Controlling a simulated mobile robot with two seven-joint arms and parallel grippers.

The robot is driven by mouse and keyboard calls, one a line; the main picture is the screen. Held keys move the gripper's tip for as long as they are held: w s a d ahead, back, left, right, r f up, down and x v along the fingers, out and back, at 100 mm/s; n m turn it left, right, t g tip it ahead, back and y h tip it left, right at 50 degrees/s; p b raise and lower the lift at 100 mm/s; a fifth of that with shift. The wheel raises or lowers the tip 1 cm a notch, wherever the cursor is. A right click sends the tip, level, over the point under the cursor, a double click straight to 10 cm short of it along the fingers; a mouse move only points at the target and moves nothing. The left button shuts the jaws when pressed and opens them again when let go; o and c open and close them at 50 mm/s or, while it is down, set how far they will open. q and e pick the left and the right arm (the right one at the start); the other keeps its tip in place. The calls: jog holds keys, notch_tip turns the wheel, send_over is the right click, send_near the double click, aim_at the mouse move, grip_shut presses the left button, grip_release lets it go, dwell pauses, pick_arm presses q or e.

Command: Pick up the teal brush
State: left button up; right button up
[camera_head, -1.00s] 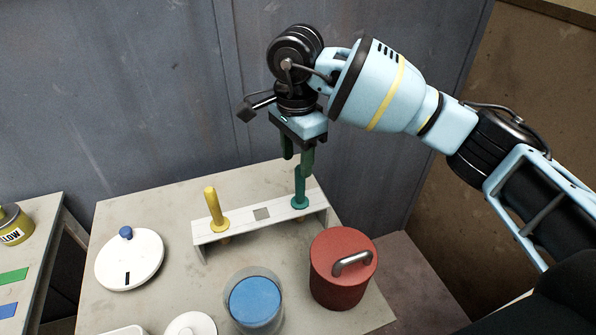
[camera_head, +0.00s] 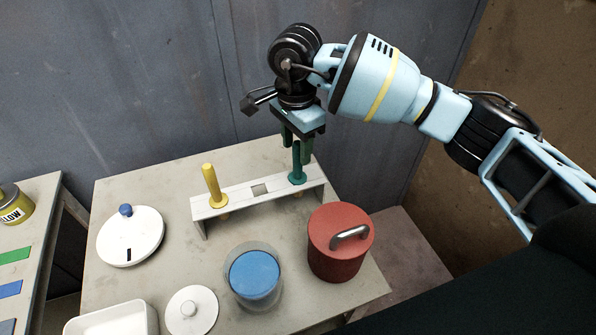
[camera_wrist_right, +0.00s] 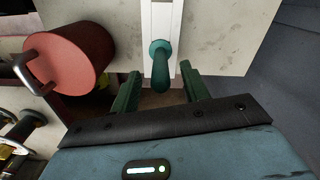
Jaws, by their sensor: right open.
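The teal brush (camera_head: 297,172) stands upright in the right end of the white rack, its handle pointing up. My right gripper (camera_head: 297,155) points down over it with its green fingers open. The fingers partly hide the handle in the head view. In the right wrist view the brush handle (camera_wrist_right: 161,62) lies between and slightly ahead of the two open fingers (camera_wrist_right: 160,88), with gaps on both sides. My left gripper is not in view.
The white rack (camera_head: 235,203) also holds a yellow-handled brush (camera_head: 212,185) and has an empty square slot. A red lidded canister (camera_head: 338,255) stands close in front.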

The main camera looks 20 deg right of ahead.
aim_at(297, 154)
jog(key=shift+d+f, duration=0.1)
jog(key=shift+f, duration=1.5)
grip_shut()
